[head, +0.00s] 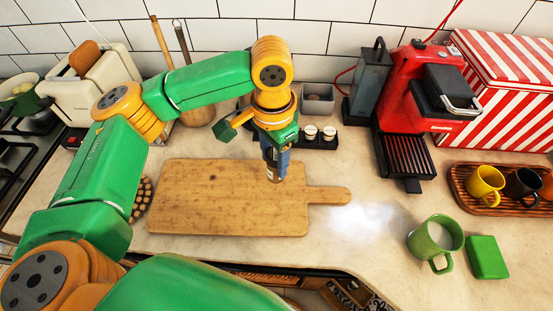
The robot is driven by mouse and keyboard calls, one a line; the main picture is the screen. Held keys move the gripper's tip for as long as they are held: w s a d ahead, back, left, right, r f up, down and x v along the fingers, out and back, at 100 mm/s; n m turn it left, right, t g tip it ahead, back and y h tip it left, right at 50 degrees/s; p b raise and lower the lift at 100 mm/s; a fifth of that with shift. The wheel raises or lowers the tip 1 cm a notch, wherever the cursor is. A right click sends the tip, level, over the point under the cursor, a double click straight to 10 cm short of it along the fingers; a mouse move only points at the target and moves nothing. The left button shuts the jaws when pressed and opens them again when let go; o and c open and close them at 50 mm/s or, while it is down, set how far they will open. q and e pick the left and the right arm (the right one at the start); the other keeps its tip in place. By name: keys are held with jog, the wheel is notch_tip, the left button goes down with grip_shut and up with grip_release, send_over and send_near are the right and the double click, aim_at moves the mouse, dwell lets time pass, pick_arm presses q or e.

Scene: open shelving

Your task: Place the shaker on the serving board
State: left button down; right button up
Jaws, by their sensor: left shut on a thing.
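The wooden serving board (200,200) lies flat on the counter in the middle, its handle pointing right. My left gripper (272,148) points down over the right part of the board and is shut on the shaker (275,173). The shaker is small and dark and hangs roughly upright, its upper part hidden by the fingers. Its lower end shows against the board; I cannot tell whether it touches. My right gripper is not in view.
Two small jars in a dark holder (318,142) stand behind the board. A red coffee machine (410,80) stands at the back right. A green mug (434,240) and a green block (487,257) are at the right. A toaster (95,88) stands at the back left. Most of the board is bare.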

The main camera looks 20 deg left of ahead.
pick_arm(q)
jog(key=f, duration=0.1)
jog(key=w+f, duration=0.1)
jog(key=f, duration=0.1)
jog(key=w+f+p, duration=0.1)
jog(key=f, duration=0.1)
jog(key=shift+f, duration=0.35)
jog(key=shift+c, duration=1.7)
grip_release()
jog(key=shift+d+f, duration=0.1)
notch_tip(320, 180, up, 12)
jog(key=shift+s+r+b, duration=0.1)
jog(key=shift+r+b, duration=0.05)
jog(key=shift+b, duration=0.4)
